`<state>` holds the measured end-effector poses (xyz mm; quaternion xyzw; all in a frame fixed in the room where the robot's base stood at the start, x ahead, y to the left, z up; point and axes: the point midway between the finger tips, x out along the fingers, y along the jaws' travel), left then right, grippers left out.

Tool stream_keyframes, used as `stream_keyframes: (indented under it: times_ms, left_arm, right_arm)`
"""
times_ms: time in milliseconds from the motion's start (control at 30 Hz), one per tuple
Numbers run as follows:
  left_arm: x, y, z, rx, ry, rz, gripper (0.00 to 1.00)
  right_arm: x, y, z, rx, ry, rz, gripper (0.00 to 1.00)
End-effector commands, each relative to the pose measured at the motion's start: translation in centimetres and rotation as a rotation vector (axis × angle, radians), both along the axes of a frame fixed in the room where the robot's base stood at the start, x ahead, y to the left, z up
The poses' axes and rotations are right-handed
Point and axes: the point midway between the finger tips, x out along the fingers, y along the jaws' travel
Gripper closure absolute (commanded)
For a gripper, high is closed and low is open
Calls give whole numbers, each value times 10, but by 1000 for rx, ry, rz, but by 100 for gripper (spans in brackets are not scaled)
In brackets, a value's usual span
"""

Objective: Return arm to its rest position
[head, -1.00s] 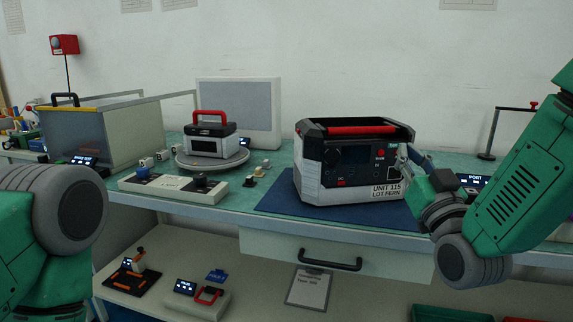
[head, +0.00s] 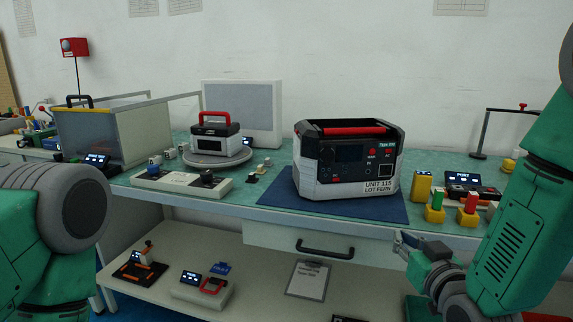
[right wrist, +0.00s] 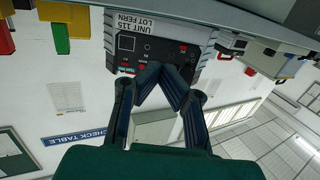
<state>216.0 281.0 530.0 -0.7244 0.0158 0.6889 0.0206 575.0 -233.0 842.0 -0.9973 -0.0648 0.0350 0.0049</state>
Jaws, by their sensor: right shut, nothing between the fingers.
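My right gripper (head: 408,243) is in front of the table edge, below and to the right of the power unit labelled UNIT 115 LOT FERN (head: 345,160). In the right wrist view its fingers (right wrist: 162,75) meet at the tips with nothing between them, and the unit (right wrist: 160,42) shows upside down beyond them. The unit stands upright on a blue mat (head: 380,209), apart from the gripper. My left arm (head: 60,210) shows at the left edge of the head view, but its gripper is out of frame.
The table (head: 265,210) also holds a turntable (head: 205,160) with a smaller red-handled unit (head: 215,138), a switch box (head: 180,181), and yellow, green and red blocks (head: 435,210) at right. A drawer (head: 275,236) is under the table, above a lower shelf (head: 240,285).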

Motion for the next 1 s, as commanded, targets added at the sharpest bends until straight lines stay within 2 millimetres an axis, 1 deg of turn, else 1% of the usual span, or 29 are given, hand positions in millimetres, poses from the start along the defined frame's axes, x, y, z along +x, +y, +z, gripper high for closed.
stream_keyframes:
  times_ms: [33, 67, 167, 200, 267, 300, 367, 400, 433, 467, 500, 600, 700, 800, 833, 1000]
  left_arm:
    - [0, 0, 6, 0, 0, 0, 100]
    - [0, 0, 8, 0, 0, 0, 100]
    - [0, 0, 17, 0, 0, 0, 100]
    - [0, 0, 21, 0, 0, 0, 100]
    - [0, 0, 28, 0, 0, 0, 100]
    - [0, 0, 32, 0, 0, 0, 100]
    - [0, 0, 38, 0, 0, 0, 100]
    - [0, 0, 42, 0, 0, 0, 100]
    - [0, 0, 44, 0, 0, 0, 100]
    - [0, 0, 47, 0, 0, 0, 100]
    - [0, 0, 50, 0, 0, 0, 100]
    - [0, 0, 56, 0, 0, 0, 100]
    - [0, 0, 60, 0, 0, 0, 100]
    - [0, 0, 61, 0, 0, 0, 100]
    - [0, 0, 61, 0, 0, 0, 100]
    - [0, 0, 60, 0, 0, 0, 100]
  right_arm:
    - [-9, -1, -21, -8, 76, 0, 100]
    - [-16, -2, -35, -13, 125, -1, 100]
    - [-48, -7, -87, -33, 319, -5, 100]
    - [-66, -10, -110, -43, 411, -8, 100]
    - [-98, -14, -143, -57, 555, -11, 100]
    - [-121, -17, -163, -66, 650, -14, 100]
    - [-159, -22, -190, -80, 794, -20, 100]
    - [-186, -26, -204, -89, 885, -24, 100]
    - [-205, -29, -214, -96, 952, -27, 100]
    - [-224, -31, -222, -103, 1016, -32, 100]
    - [-249, -34, -230, -112, 1095, -35, 100]
    - [-302, -41, -243, -129, 1262, -45, 100]
    - [-338, -46, -249, -141, 1372, -53, 100]
    - [-357, -48, -250, -147, 1430, -57, 100]
    - [-360, -49, -250, -148, 1439, -58, 100]
    - [-362, -49, -251, -149, 1446, -59, 100]
